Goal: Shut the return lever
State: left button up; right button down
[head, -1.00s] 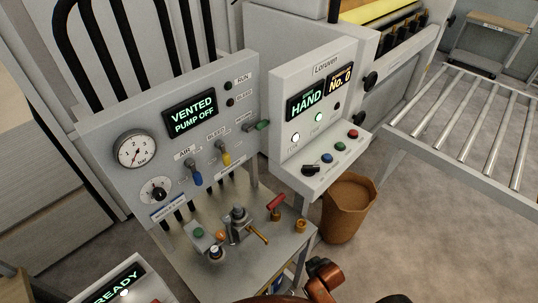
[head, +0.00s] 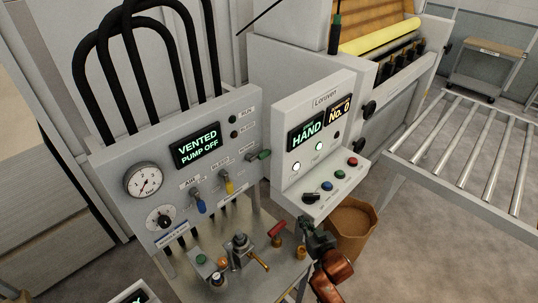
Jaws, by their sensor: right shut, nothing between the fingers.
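The return lever (head: 259,155) has a green grip and sits at the right edge of the grey valve panel (head: 125,165), under a small label. Its grip points sideways to the right, while the blue air lever (head: 200,205) and the yellow bleed lever (head: 228,184) point down. My right gripper (head: 307,226) is shut and empty, in front of the lower edge of the white control box. It is below and to the right of the return lever, clearly apart from it. My left gripper is not in view.
The white control box (head: 318,180) with knobs stands close right of the lever. Below the panel, a metal shelf (head: 262,282) carries small fittings and a red-handled valve (head: 277,229). A brown bin (head: 352,222) and roller conveyor (head: 465,135) are at the right.

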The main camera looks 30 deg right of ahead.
jog(key=w+r+n+t+y, duration=0.1)
jog(key=w+r+t+y, duration=0.1)
jog(key=w+r+t, duration=0.5)
jog(key=n+y, duration=0.2)
jog(key=y, duration=0.2)
send_near(269, 151)
notch_tip(269, 151, down, 2)
jog(key=s+d, duration=0.1)
jog(key=s, duration=0.1)
jog(key=r+y, duration=0.1)
jog(key=r+n+t+y, duration=0.1)
jog(key=r, duration=0.1)
jog(key=a+r+y, duration=0.1)
jog(key=shift+w+r+n+t, duration=0.1)
jog(key=shift+r+n+t, duration=0.2)
jog(key=shift+r+n, duration=0.1)
jog(key=shift+w, duration=0.1)
jog(key=w+a+p, duration=0.1)
jog(key=w, duration=0.2)
jog(key=w+a+r, duration=0.1)
jog(key=w, duration=0.1)
jog(key=w+a+r+p, duration=0.1)
jog(key=w, duration=0.2)
jog(key=shift+w+p, duration=0.3)
jog(key=shift+p, duration=0.05)
jog(key=shift+w+a+f, duration=0.1)
jog(key=shift+f, duration=0.6)
